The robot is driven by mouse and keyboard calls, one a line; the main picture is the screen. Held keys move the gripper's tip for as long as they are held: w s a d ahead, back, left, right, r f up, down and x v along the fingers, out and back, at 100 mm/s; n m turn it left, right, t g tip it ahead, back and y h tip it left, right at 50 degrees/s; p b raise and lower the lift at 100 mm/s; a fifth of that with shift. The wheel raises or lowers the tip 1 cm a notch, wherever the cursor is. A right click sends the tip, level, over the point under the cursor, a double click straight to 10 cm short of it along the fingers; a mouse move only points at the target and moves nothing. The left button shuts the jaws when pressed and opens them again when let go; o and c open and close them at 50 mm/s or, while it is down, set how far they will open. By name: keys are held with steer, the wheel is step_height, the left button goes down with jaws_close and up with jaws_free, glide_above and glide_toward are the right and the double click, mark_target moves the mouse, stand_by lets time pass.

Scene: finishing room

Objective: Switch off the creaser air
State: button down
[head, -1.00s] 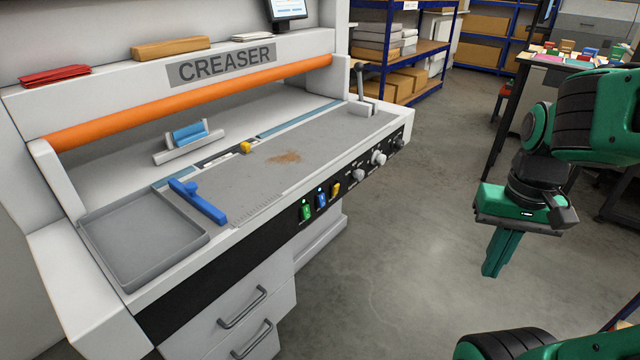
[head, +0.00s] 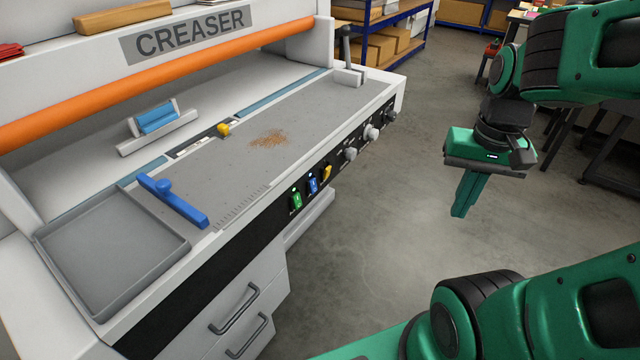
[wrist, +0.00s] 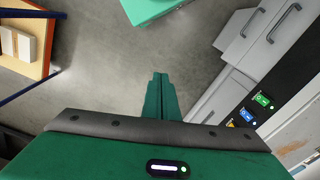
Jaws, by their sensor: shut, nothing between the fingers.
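The creaser (head: 190,34) is a white machine with an orange bar and a grey bed. Its black front panel carries a green switch (head: 297,199), a blue switch (head: 312,184) and a yellow switch (head: 327,172). Small lights glow above the green and blue switches. Their labels are too small to read. The switches also show at the right of the wrist view, with the green one (wrist: 263,100) and blue one (wrist: 246,115) clear. My gripper (head: 460,213) is shut and empty, pointing down over open floor, well right of the panel and apart from it.
Grey knobs (head: 350,154) sit farther right on the panel. A blue lever (head: 173,201) and a grey tray (head: 110,250) are on the bed's near left. Drawer handles (head: 234,308) stick out below. Shelving (head: 385,40) stands behind. The floor (head: 390,230) between gripper and creaser is clear.

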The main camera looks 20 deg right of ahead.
mark_target(313, 186)
steer(key=w+a+f+m, duration=0.1)
steer(key=w+a, duration=0.3)
steer(key=w, duration=0.4)
steer(key=w+a+f+m+t+y, duration=0.1)
steer(key=w+a+f, duration=0.1)
steer(key=w+a, duration=0.3)
steer(key=w+a+f+m+t+y, duration=0.1)
steer(key=w+a, duration=0.3)
steer(key=w, duration=0.6)
steer(key=shift+w+a+f+m, duration=0.2)
steer(key=shift+w+m, duration=0.1)
steer(key=shift+m, duration=0.2)
steer(key=shift+f, duration=0.1)
steer(key=w+a+f, duration=0.4)
steer(key=w+f, duration=0.1)
steer(key=f, duration=0.5)
steer(key=shift+w, duration=0.3)
steer(key=shift+f, duration=0.1)
